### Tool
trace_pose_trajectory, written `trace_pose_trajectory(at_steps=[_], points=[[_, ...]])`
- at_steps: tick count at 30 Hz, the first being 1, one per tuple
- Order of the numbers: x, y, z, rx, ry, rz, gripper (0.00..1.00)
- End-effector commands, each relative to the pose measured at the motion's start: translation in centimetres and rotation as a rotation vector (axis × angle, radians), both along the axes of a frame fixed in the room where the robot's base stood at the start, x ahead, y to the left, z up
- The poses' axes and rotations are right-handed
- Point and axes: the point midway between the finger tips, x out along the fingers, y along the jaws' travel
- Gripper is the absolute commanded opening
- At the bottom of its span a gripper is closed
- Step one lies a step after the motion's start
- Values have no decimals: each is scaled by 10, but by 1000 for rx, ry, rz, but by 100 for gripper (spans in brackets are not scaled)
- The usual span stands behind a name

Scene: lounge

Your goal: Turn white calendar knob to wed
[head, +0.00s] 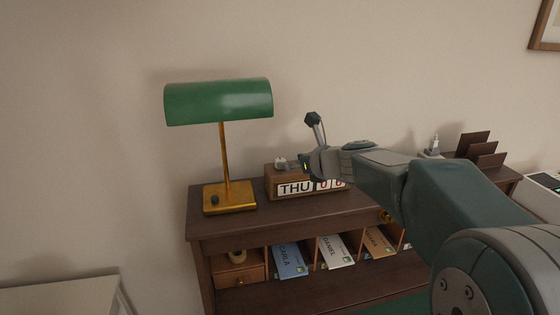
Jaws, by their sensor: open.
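The wooden calendar (269,186) stands on the desk's top, to the right of the lamp. Its front reads THU, with red digits to the right that my arm partly covers. A small white knob (281,162) shows on top of the calendar at its left end. My gripper (306,150) is open beside the knob, at the calendar's top. One dark finger points up; the other is hard to make out. I cannot tell whether the gripper touches the knob. Any other knobs further right are hidden behind my arm.
A green-shaded brass lamp (228,196) stands close on the left. The dark wooden desk (222,222) has cubbies below with named envelopes (290,262) and a small drawer (240,276). A dark letter holder (484,152) is at the right. The wall is close behind.

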Motion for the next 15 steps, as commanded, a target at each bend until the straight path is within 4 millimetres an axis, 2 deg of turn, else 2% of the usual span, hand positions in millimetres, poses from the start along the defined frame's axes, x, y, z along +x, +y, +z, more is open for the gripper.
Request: trace_pose_trajectory(at_steps=[7, 15], points=[[29, 23, -16, -1, 0, 1, 76], [37, 29, -19, -1, -1, 1, 76]])
